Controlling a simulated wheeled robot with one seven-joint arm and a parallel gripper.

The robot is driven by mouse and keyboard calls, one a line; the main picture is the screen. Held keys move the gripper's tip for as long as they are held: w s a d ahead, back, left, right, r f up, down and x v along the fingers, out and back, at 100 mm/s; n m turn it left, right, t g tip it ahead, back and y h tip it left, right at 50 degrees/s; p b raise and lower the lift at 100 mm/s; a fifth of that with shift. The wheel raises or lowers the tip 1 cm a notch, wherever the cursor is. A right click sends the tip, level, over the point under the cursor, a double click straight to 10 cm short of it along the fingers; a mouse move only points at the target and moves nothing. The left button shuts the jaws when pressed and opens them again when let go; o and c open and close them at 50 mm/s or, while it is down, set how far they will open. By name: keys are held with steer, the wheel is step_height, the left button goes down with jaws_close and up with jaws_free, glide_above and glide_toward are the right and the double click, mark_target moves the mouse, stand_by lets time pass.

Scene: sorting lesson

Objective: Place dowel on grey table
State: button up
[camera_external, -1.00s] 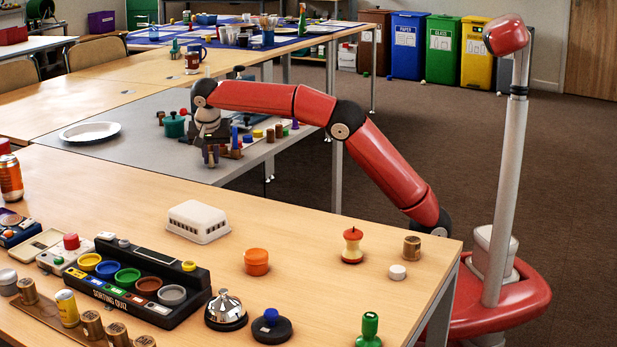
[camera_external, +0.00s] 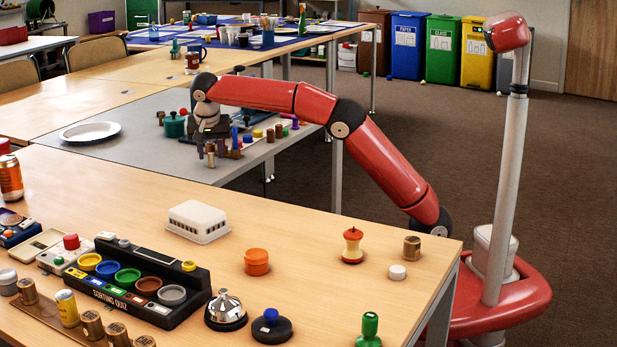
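The grey table (camera_external: 128,157) stands in the middle, with its near right part under my gripper. My gripper (camera_external: 211,149) points down there, at the end of my red arm, and its fingers look spread apart. A small brown wooden dowel (camera_external: 210,157) shows upright at the fingertips, low over or on the grey tabletop. It looks unclamped, but contact with the fingers and the table is too small to tell for certain.
A row of coloured pegs and knobs stands right of my gripper, including a blue one (camera_external: 247,140). A green pot (camera_external: 174,126) stands behind it to the left. A white plate (camera_external: 90,132) lies farther left. The wooden table (camera_external: 330,290) in front holds several objects.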

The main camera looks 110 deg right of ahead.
steer(key=s+p+v, duration=0.1)
steer(key=v, duration=0.8)
steer(key=s+a+r+n+t+y, duration=0.2)
steer(key=s+a+r+n+t, duration=0.1)
steer(key=s+a+n, duration=0.35)
steer(key=s+a+f+n+t+y, duration=0.1)
steer(key=s+a+f+n, duration=0.6)
steer(key=s, duration=0.4)
steer(key=s+a+f+n+t+y, duration=0.1)
steer(key=s+a+f+n+t, duration=0.1)
steer(key=s+a+f+n, duration=0.4)
steer(key=s+a+f, duration=0.3)
steer(key=s+a, duration=0.2)
steer(key=s, duration=0.1)
steer(key=shift+s+a+f+n, duration=0.15)
steer(key=shift+a+f+n, duration=0.2)
steer(key=shift+a, duration=0.05)
